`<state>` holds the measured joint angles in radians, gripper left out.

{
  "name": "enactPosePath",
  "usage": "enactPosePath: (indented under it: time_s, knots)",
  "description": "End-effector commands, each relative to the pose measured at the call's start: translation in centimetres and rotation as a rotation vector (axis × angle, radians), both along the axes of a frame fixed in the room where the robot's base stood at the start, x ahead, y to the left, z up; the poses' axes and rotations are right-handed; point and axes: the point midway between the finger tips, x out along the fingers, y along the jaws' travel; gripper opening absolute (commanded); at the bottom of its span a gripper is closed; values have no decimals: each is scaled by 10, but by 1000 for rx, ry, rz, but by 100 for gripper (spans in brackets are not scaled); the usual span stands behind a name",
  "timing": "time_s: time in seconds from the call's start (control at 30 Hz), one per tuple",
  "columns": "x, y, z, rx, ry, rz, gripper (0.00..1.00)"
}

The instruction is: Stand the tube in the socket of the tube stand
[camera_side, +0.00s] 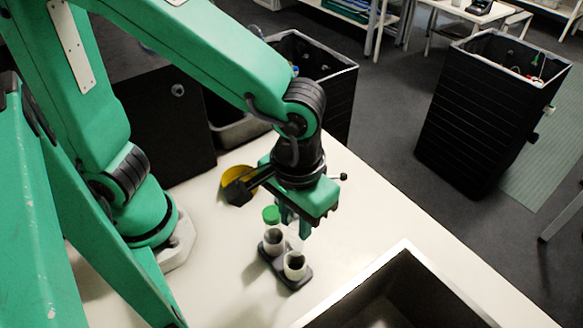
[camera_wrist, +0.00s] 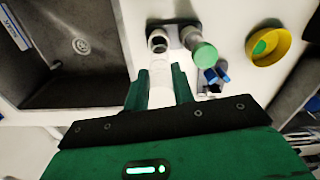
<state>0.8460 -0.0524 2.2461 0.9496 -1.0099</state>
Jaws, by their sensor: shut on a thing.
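My gripper (camera_side: 296,226) is shut on a clear tube (camera_wrist: 160,76), held between the green fingers above the tube stand. The held tube's far end is close to the front socket, which also shows in the wrist view (camera_wrist: 158,40). I cannot tell whether the end is inside it. A green-capped tube (camera_wrist: 203,52) stands at the other socket; its cap (camera_side: 271,214) shows beside my fingers in the side view.
A dark sink (camera_side: 402,287) is in the counter beside the stand. A yellow bowl (camera_wrist: 267,46) and small blue objects (camera_wrist: 216,76) are on the other side. Black bins (camera_side: 485,110) stand on the floor beyond the counter. White counter (camera_side: 220,275) is clear left of the stand.

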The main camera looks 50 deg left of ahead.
Motion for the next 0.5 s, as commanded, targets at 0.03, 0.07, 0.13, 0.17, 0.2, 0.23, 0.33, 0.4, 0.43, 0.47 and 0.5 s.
enactPosePath:
  time_s: [0.03, 0.07, 0.13, 0.17, 0.2, 0.23, 0.33, 0.4, 0.43, 0.47, 0.5]
  knots:
    - [-2, -1, 0, 0, 0, 2, 4]
    - [-2, -2, 0, 0, 0, 3, 4]
    - [-3, -2, -1, 0, 0, 5, 4]
    - [-3, -2, -1, 0, 0, 5, 4]
    - [-3, -2, -1, 0, 0, 5, 4]
    - [-2, -2, -1, 0, 0, 5, 4]
    - [-2, -2, -2, 0, 0, 5, 4]
    - [-2, -2, -4, 0, 0, 5, 4]
    - [-2, -2, -5, 0, 0, 5, 4]
    - [-2, -2, -6, 1, 0, 5, 4]
    - [-2, -2, -7, 1, 1, 5, 4]
